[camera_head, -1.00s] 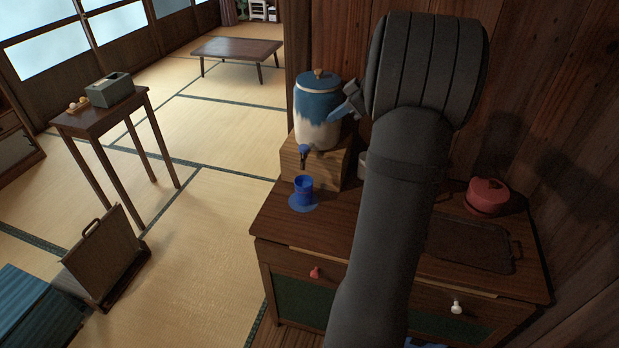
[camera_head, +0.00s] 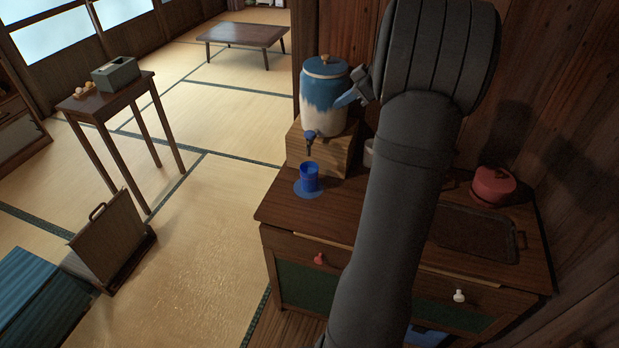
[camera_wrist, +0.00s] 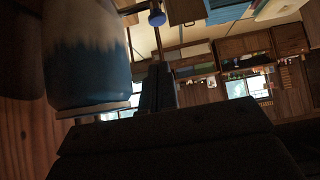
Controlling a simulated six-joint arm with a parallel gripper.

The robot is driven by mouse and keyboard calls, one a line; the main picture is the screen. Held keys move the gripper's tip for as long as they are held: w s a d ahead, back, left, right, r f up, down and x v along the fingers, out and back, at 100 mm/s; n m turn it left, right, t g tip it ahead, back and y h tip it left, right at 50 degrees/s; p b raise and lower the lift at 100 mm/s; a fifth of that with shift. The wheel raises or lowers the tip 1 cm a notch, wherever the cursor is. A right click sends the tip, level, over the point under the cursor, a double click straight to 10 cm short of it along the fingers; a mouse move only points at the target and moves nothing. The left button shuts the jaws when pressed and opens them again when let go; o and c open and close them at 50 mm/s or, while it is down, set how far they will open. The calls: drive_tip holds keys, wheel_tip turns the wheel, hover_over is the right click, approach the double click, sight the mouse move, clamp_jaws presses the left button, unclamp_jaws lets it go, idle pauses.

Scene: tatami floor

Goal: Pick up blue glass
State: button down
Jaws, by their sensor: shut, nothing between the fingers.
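The blue glass (camera_head: 309,177) stands upright on a round blue coaster (camera_head: 297,190) at the left end of the wooden cabinet top, below the tap (camera_head: 310,136) of the blue and white dispenser (camera_head: 325,100). My gripper (camera_head: 352,97) is shut and empty, beside the right side of the dispenser and higher than the glass. My arm hides part of it. In the wrist view the gripper's dark finger (camera_wrist: 158,88) shows beside the dispenser (camera_wrist: 85,55), which looks turned over. The blue tap knob (camera_wrist: 157,17) is at the top. I cannot make out the glass there.
The dispenser stands on a wooden block (camera_head: 330,150) beside the wall. A red lidded pot (camera_head: 492,186) and a dark tray (camera_head: 475,235) are on the right of the cabinet (camera_head: 390,205). A small table (camera_head: 105,97) stands left. Tatami floor lies open between.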

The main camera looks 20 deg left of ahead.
drive_tip(key=c, duration=2.2)
unclamp_jaws()
drive_tip(key=c, duration=0.5)
unclamp_jaws()
drive_tip(key=shift+f, duration=0.1)
drive_tip(key=s+a+f+n+t+h, duration=0.2)
drive_tip(key=s+a+f+n+h, duration=0.2)
drive_tip(key=a+h, duration=0.35)
drive_tip(key=s+a+f+n+t+h, duration=0.2)
drive_tip(key=s+a+f+n+h, duration=0.3)
drive_tip(key=a, duration=0.3)
approach(306, 164)
drive_tip(key=s+d+f, duration=0.1)
drive_tip(key=s+d, duration=0.1)
drive_tip(key=shift+h, duration=0.35)
drive_tip(key=shift+w+a+x, duration=0.1)
drive_tip(key=shift+w+x, duration=0.05)
drive_tip(key=shift+x, duration=1.45)
drive_tip(key=shift+w+a+x, duration=0.15)
drive_tip(key=shift+x, duration=1.45)
